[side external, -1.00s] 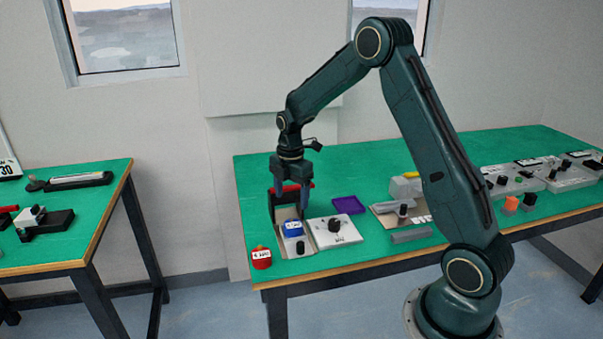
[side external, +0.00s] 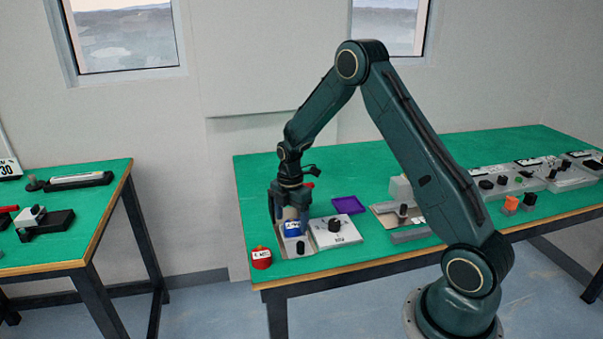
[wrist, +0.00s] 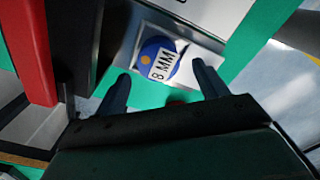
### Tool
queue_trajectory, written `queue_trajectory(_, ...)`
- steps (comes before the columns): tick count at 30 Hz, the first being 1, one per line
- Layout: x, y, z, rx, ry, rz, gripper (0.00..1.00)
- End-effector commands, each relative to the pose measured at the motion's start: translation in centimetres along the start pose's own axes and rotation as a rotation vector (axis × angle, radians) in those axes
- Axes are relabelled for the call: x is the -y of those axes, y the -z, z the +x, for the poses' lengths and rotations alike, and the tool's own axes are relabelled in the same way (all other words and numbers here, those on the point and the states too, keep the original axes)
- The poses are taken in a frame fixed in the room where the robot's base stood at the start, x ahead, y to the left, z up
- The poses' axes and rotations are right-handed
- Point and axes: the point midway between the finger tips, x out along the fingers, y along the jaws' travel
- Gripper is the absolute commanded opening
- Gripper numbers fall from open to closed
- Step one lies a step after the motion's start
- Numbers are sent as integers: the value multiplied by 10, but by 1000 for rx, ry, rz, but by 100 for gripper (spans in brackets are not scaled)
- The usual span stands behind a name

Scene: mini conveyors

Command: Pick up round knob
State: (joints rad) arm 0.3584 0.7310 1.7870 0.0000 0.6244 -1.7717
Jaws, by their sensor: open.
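My gripper (side external: 289,222) is open and points down over a blue round piece (side external: 293,229) with a white label. In the wrist view the blue piece (wrist: 160,58) reads "8 MM" and lies ahead of and between my fingertips (wrist: 160,82), without visible contact. A tan patch shows between the fingers in the side view; I cannot tell what it is. A black round knob (side external: 334,225) stands on a white plate (side external: 345,238) to the right. Another small black knob (side external: 300,247) stands in front of the blue piece. I cannot tell which is the task's round knob.
A red round piece (side external: 261,258) with a white label stands at the green table's left front corner. A purple tray (side external: 348,205) lies behind the white plate. A grey bar (side external: 411,234) and several grey units stand further right. The table's back left is clear.

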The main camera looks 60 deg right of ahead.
Motion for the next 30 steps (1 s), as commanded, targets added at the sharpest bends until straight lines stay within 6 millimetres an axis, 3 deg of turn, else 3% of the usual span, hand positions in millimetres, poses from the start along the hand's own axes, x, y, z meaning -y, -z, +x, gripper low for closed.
queue_trajectory(7,0,0,20,-1,0,1,72)
queue_trajectory(22,0,0,21,0,-1,1,72)
queue_trajectory(23,0,0,21,0,-1,1,70)
queue_trajectory(30,0,0,21,0,-1,1,23)
